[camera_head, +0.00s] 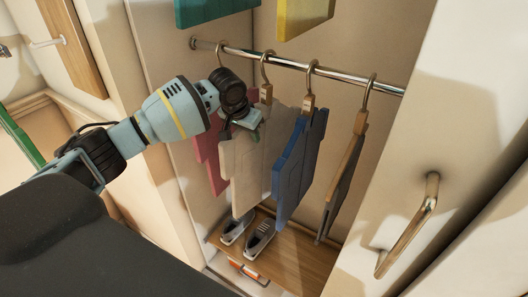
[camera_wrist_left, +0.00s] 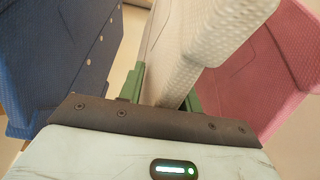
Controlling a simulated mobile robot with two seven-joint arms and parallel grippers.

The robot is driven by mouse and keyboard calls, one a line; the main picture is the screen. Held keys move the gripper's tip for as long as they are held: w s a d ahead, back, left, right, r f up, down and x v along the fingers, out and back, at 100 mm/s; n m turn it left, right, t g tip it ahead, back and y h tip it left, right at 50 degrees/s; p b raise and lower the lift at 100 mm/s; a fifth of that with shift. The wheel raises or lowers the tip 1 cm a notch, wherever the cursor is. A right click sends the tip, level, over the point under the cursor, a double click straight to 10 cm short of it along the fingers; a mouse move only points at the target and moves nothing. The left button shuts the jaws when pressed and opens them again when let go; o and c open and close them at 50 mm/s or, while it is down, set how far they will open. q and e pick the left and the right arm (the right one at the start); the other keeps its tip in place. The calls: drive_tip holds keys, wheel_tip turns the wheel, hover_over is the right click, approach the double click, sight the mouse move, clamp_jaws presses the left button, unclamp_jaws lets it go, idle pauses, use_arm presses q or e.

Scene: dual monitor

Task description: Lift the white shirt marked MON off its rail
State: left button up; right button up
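The white shirt (camera_head: 248,165) hangs from the rail (camera_head: 290,65) on a wooden hanger, between a pink shirt and a blue shirt. Its hook is still over the rail. No MON marking is legible. My left gripper (camera_head: 246,121) is at the upper front edge of the white shirt. In the left wrist view, my left gripper (camera_wrist_left: 165,92) has one green finger on each side of the white shirt (camera_wrist_left: 200,40), close against the cloth, and looks shut on it. The gripper hides part of the shirt's shoulder. My right gripper is not in view.
The pink shirt (camera_head: 208,160) hangs close on the left, the blue shirt (camera_head: 299,165) on the right, then a dark garment (camera_head: 342,185). Shoes (camera_head: 260,238) stand on a wooden shelf below. A door with a metal handle (camera_head: 409,225) is at the right.

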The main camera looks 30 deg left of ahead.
use_arm(q)
clamp_jaws()
